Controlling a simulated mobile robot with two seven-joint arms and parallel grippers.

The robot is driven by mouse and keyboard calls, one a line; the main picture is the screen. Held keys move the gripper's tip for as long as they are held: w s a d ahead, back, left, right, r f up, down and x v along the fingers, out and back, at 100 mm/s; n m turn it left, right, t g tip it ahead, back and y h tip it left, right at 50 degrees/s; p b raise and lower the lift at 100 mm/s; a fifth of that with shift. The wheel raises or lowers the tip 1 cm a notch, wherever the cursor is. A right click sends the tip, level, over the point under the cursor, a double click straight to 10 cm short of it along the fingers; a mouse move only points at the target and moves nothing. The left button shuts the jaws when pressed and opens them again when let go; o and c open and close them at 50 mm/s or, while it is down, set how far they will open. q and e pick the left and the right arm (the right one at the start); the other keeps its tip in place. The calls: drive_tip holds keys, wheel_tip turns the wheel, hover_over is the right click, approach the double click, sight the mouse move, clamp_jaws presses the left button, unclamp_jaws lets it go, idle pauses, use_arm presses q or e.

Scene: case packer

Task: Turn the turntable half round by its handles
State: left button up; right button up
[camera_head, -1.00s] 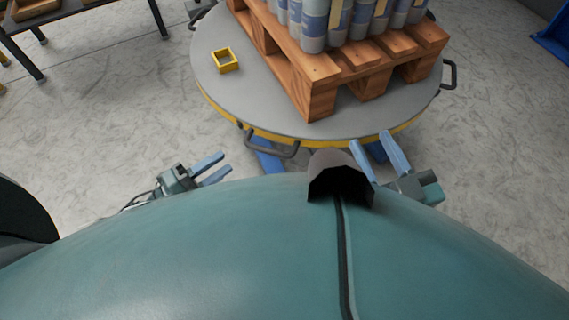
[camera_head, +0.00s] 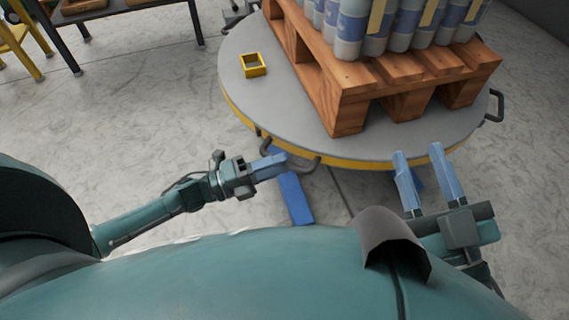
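The turntable (camera_head: 285,115) is a round grey disc with a yellow rim, carrying a loaded wooden pallet. Its near dark handle (camera_head: 308,168) sticks out from the front rim, and another handle (camera_head: 495,106) sits at the right rim. My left gripper (camera_head: 284,160) has its blue fingers at the left part of the near handle, overlapping it in view. Its fingers line up, so their gap and any contact are hidden.
A dark table (camera_head: 120,12) and yellow stand (camera_head: 20,45) are at the back left. Floor at left is clear.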

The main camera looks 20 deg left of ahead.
use_arm(q)
drive_tip(key=shift+x, duration=1.2)
drive_tip(key=shift+c, duration=0.6)
clamp_jaws()
